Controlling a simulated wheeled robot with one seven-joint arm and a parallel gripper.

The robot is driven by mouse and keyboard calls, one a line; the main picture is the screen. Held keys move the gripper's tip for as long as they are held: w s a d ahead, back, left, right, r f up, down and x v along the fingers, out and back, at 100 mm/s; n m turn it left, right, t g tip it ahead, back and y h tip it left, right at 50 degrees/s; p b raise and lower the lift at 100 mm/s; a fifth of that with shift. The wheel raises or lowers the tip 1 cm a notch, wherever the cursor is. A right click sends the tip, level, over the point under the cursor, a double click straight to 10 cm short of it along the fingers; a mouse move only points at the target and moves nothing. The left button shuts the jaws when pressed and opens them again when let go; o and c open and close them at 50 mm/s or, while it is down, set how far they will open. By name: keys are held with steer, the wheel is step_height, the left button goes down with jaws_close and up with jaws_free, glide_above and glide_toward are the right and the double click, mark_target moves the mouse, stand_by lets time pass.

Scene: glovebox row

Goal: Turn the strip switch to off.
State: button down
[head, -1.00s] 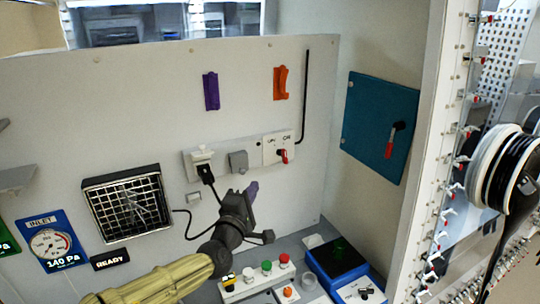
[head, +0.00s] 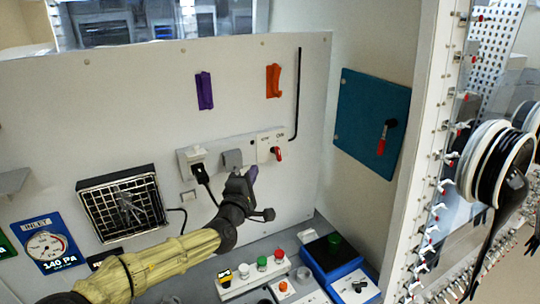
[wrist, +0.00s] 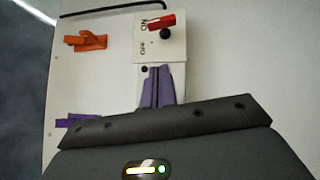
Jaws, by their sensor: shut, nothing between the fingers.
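The strip switch (head: 277,153) is a red lever on the right end of a white power strip (head: 265,147) on the back wall. In the wrist view the red lever (wrist: 162,22) lies by the ON label, beside a dark round knob; a second label, seemingly OFF, sits below it. My gripper (head: 252,172) has purple fingers and is just below and left of the switch, in front of the strip. In the wrist view the fingers (wrist: 157,85) are together and empty, pointing at the strip plate, apart from the lever. Whether they touch the plate cannot be told.
A black plug (head: 201,172) with a cable sits in the strip's left end. A grey cover (head: 232,158) is beside the switch. Purple (head: 204,91) and orange (head: 273,81) holders are above. A button box (head: 252,277) and blue box (head: 332,262) stand below.

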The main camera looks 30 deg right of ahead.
mark_target(276, 151)
steer(key=shift+w+d+r+p, duration=0.2)
steer(key=shift+w+d+p, duration=0.45)
steer(key=shift+d, duration=0.5)
steer(key=shift+w+d+r+p, duration=0.2)
steer(key=shift+w+d+p, duration=0.4)
steer(key=shift+d, duration=0.6)
steer(key=shift+w+d+r+p, duration=0.2)
steer(key=shift+w+d+p, duration=0.45)
steer(key=shift+d, duration=0.5)
steer(key=shift+s+d+r, duration=0.1)
steer(key=shift+s, duration=0.05)
steer(key=shift+d+r+m+p, duration=0.25)
steer(key=shift+r+m+p, duration=0.05)
steer(key=shift+m+p, duration=0.2)
steer(key=shift+r+g+y, duration=0.1)
steer(key=shift+g+y, duration=0.3)
steer(key=shift+d+m, duration=0.1)
steer(key=shift+m, duration=0.2)
